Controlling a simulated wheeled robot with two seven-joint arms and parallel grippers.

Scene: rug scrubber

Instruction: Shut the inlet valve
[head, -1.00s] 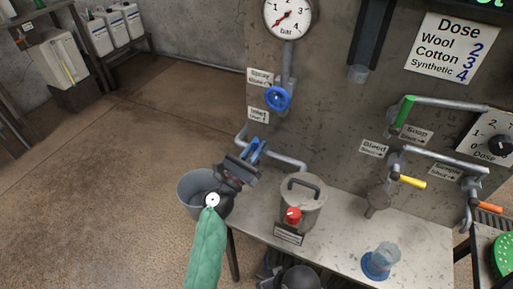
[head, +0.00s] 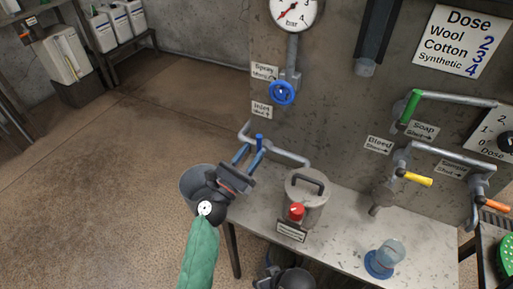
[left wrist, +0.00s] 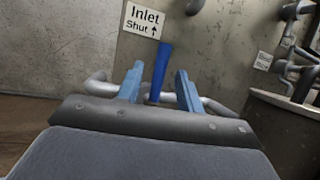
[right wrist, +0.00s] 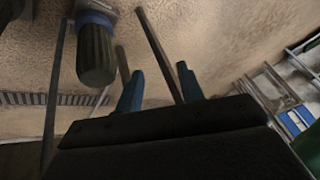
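The inlet valve shows a blue lever (head: 259,139) on the grey pipe at the panel's left, below the Inlet label (head: 262,109). In the left wrist view the lever (left wrist: 161,72) stands nearly upright beneath the label "Inlet Shut ↑" (left wrist: 144,20). My left gripper (head: 253,151) is open in front of it. Its two blue fingers lie on either side of the lever in the left wrist view, with a gap on both sides. How far the lever reaches between them is unclear. My right gripper (right wrist: 160,82) is open and empty in the right wrist view.
A blue spray wheel (head: 282,93) sits above the inlet pipe. A lidded grey pot (head: 318,205) with a red knob stands on the bench right of my left gripper. Open floor lies to the left.

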